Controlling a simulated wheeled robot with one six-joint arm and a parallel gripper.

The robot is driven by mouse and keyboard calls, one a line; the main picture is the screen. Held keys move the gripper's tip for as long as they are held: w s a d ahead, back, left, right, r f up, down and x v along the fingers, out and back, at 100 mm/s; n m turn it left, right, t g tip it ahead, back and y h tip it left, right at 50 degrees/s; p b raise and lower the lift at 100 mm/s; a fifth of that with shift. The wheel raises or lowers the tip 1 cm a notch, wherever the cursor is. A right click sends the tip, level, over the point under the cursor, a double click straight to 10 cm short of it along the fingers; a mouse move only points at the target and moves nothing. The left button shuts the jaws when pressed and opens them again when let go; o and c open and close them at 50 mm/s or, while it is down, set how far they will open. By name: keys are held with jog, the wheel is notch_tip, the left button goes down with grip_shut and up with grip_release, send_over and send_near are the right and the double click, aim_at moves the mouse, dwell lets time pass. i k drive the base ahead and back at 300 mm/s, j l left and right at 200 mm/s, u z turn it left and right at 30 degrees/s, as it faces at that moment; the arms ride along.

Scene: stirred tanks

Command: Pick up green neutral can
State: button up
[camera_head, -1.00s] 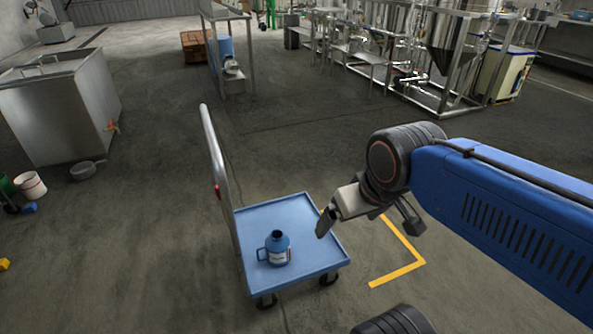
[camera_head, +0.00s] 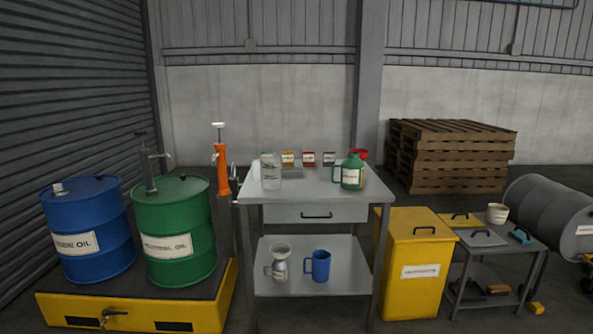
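The green can (camera_head: 352,173) stands upright on the right part of the grey workbench top (camera_head: 300,193). It has a side handle on its left and a pale label too small to read. A red object shows partly behind it. My gripper and arm are not in this view.
A clear container (camera_head: 271,172) stands left on the bench top. A metal jug (camera_head: 280,264) and a blue mug (camera_head: 321,266) are on the lower shelf. Blue (camera_head: 85,228) and green (camera_head: 175,231) drums stand left; a yellow bin (camera_head: 416,262) stands right. Pallets (camera_head: 448,157) are behind.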

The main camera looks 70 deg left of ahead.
aim_at(352, 168)
jog(key=u, duration=2.1)
jog(key=i+l, duration=0.15)
jog(key=i, duration=0.2)
jog(key=i+l+u, duration=0.15)
jog(key=i, duration=0.2)
jog(key=i+l, duration=0.2)
jog(key=i, duration=0.15)
